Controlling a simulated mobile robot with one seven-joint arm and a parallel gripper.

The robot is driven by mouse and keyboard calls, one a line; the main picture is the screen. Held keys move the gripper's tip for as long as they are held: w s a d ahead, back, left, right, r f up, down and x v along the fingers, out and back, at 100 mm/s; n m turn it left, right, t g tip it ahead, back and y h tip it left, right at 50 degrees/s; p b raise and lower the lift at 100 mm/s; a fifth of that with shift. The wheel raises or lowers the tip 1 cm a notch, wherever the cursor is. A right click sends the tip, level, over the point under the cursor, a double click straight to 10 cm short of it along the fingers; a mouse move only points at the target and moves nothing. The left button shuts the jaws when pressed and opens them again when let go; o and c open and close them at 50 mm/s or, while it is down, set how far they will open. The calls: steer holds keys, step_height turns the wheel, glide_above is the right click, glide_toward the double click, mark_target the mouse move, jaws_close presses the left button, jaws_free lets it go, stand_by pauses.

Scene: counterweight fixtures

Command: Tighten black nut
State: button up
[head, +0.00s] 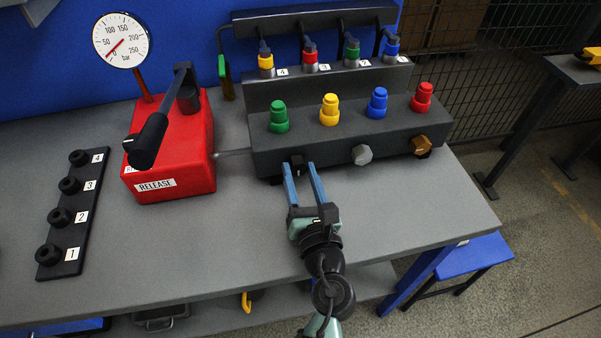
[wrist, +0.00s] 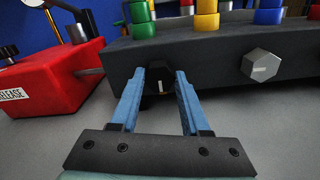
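The black nut (wrist: 158,79) is on the front face of the dark grey block (wrist: 212,60), with a short light mark on its face. In the head view the black nut (head: 298,165) is at the left end of the block's front. My gripper (head: 301,168) has long blue fingers pointing at the block. In the wrist view the fingertips of my gripper (wrist: 160,73) stand on either side of the nut. Gaps seem to show between fingers and nut, but contact is hard to judge.
A silver hex nut (head: 362,155) and a bronze nut (head: 422,145) sit farther right on the same face. A red pump (head: 172,150) marked RELEASE stands left, with a gauge (head: 121,41). A black strip (head: 75,212) with numbered knobs lies far left. The front tabletop is clear.

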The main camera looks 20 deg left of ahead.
jaws_close()
steer(key=shift+r+m+p, duration=0.1)
steer(key=shift+m+p, duration=0.2)
steer(key=shift+p, duration=0.05)
steer(key=m+p, duration=0.2)
steer(key=shift+r+m+p, duration=0.1)
steer(key=shift+m+p, duration=0.2)
steer(key=m+p, duration=0.4)
steer(key=m, duration=0.1)
steer(key=shift+d, duration=0.1)
steer(key=m+p, duration=0.2)
steer(key=m, duration=0.3)
steer(key=shift+p, duration=0.4)
steer(key=shift+f+m+p, duration=0.15)
steer(key=shift+m+p, duration=0.45)
steer(key=shift+m, duration=0.55)
steer(key=shift+f+m+p, duration=0.15)
steer(key=shift+m+p, duration=0.4)
steer(key=shift+m, duration=0.6)
